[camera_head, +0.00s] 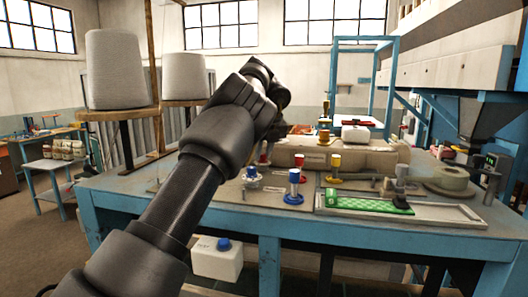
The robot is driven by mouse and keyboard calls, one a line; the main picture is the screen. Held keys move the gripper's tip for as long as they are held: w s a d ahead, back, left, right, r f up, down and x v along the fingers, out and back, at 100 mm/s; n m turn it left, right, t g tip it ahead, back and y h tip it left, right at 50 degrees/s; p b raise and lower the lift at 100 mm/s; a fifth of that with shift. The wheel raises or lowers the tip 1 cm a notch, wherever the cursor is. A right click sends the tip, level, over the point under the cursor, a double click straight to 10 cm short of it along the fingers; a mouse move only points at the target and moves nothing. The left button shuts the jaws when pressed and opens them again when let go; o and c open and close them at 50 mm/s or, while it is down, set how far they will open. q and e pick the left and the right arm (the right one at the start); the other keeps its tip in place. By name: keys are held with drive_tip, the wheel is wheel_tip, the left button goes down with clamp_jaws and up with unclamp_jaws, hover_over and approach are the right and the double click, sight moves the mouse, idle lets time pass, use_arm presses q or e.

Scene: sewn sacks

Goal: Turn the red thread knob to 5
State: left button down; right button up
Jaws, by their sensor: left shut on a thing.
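My left arm comes in from the left and reaches over the table. Its gripper (263,157) points down among the knobs and is mostly hidden by my own arm. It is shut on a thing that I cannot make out. A smaller red-topped knob (299,159) stands between the two. Another blue-topped knob (251,172) on a pale dial is just below the gripper. Dial numbers are too small to read. My right gripper is not in view.
The knobs stand on a blue-framed table (268,222). A long beige sewn sack (370,158) lies behind them. A green strip (368,205) lies in a metal tray at the right. Large thread cones (115,70) stand at the left. A white container (216,262) is below the table.

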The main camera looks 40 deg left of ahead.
use_arm(q)
drive_tip(key=n, duration=0.1)
drive_tip(key=n+g, duration=0.1)
drive_tip(key=n, duration=0.2)
drive_tip(key=shift+w+d+n+g, duration=0.1)
drive_tip(key=shift+w+n+g, duration=0.2)
drive_tip(key=shift+g, duration=0.1)
drive_tip(key=shift+w+n+g, duration=0.1)
drive_tip(key=shift+n+g, duration=0.8)
drive_tip(key=shift+n, duration=1.3)
drive_tip(key=shift+r, duration=0.1)
drive_tip(key=c, duration=1.2)
unclamp_jaws()
drive_tip(key=shift+w, duration=0.1)
drive_tip(key=shift+c, duration=0.2)
